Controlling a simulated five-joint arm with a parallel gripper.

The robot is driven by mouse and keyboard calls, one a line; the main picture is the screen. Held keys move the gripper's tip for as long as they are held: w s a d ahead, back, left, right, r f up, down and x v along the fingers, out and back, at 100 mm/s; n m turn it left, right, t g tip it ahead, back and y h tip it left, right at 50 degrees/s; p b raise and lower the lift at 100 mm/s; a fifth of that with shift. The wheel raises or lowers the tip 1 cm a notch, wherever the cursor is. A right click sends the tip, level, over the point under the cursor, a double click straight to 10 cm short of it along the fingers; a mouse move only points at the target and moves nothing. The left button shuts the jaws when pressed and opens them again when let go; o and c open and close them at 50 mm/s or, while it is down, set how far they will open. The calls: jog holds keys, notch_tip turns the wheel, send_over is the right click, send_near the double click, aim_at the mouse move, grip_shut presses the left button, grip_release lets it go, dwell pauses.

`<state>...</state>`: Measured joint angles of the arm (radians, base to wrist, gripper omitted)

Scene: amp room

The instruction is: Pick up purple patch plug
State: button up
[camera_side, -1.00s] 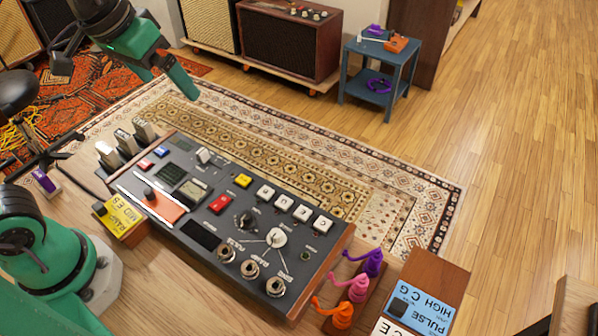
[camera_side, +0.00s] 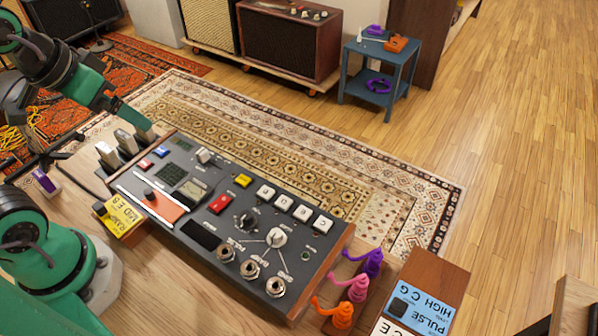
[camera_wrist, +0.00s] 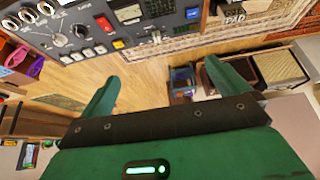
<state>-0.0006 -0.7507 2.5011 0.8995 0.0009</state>
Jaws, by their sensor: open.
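The purple patch plug (camera_side: 372,262) stands at the back of a short row of plugs, to the right of the dark control panel (camera_side: 218,237). A pink plug (camera_side: 357,288) and an orange plug (camera_side: 342,315) stand in front of it. My gripper (camera_side: 146,122) is open and empty, by the panel's far left corner, well apart from the purple plug. In the wrist view my gripper (camera_wrist: 160,78) shows its two green fingers spread wide, with no plug between them.
White switches (camera_side: 108,154) stand by the panel's left end, close to my gripper. A yellow-labelled box (camera_side: 122,216) sits at its near left. A wooden block with a blue label (camera_side: 420,308) lies right of the plugs. A blue side table (camera_side: 378,62) stands far back.

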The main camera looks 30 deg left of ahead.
jog(key=c, duration=1.2)
